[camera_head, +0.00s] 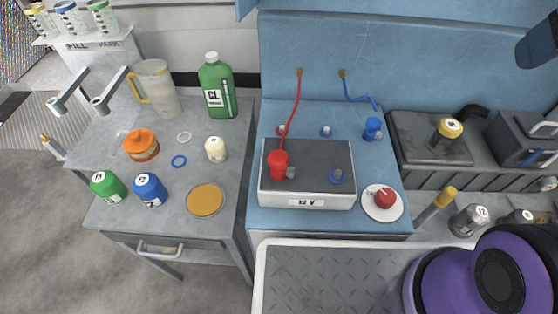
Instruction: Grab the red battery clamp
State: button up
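The red battery clamp (278,166) stands at the left of the battery's top, close beside a small grey post (291,173). I cannot tell whether it grips that post. A red cable (296,105) runs from it up to the blue back panel. The battery (307,200) has a dark top and a pale front marked "12 V", and sits on a blue bench. A blue clamp (372,130) with a blue cable stands to the battery's right. My gripper is not in view; a purple and black part of my arm shows at the bottom right.
Behind the battery are a red-ringed post (282,130) and a blue-ringed post (326,131). A white dish (371,209) with a red knob lies at right. A grey table (120,210) at left holds bottles, a jug and jars.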

aim_at(278, 159)
jog(key=k, duration=0.4)
jog(key=k+u, duration=0.1)
jog(key=u, duration=0.75)
jog(key=k+j+u, duration=0.1)
jog(key=u, duration=0.3)
jog(key=k+l+u, duration=0.1)
jog(key=l+u, duration=0.15)
jog(key=l, duration=0.2)
jog(key=k+l+u, duration=0.1)
jog(key=l+u, duration=0.15)
jog(key=l, duration=0.2)
